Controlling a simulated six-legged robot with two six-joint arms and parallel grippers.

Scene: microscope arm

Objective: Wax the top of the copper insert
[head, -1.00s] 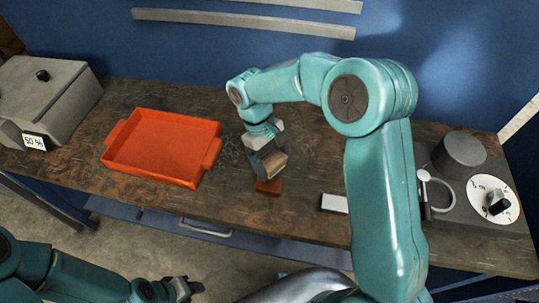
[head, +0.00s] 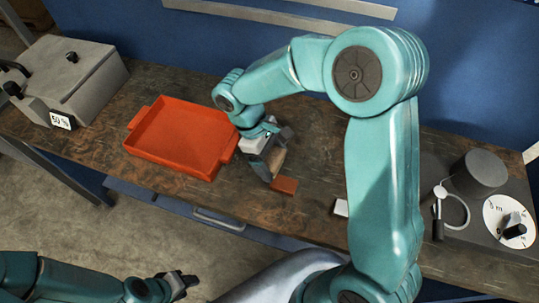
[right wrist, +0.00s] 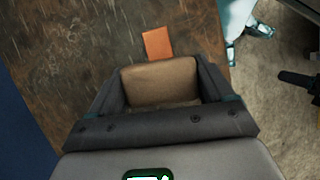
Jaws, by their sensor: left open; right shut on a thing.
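My right gripper (head: 266,163) is shut on a tan block (head: 277,165), held at the workbench near the orange tray. In the right wrist view the tan block (right wrist: 160,82) sits between the two dark fingers. A small orange-brown block, which looks like the copper insert (head: 285,186), lies on the bench just right of and nearer than the gripper. It also shows just beyond the held block in the right wrist view (right wrist: 157,43). I cannot tell whether the two blocks touch. My left gripper (head: 184,284) is open and empty, low in front of the bench.
An orange tray (head: 181,137) stands left of the gripper. A grey box (head: 72,80) is at the far left. A small white block (head: 341,207) is partly hidden by my right arm. A grey unit with a dial (head: 511,222) and a dark cylinder (head: 478,172) is at the right.

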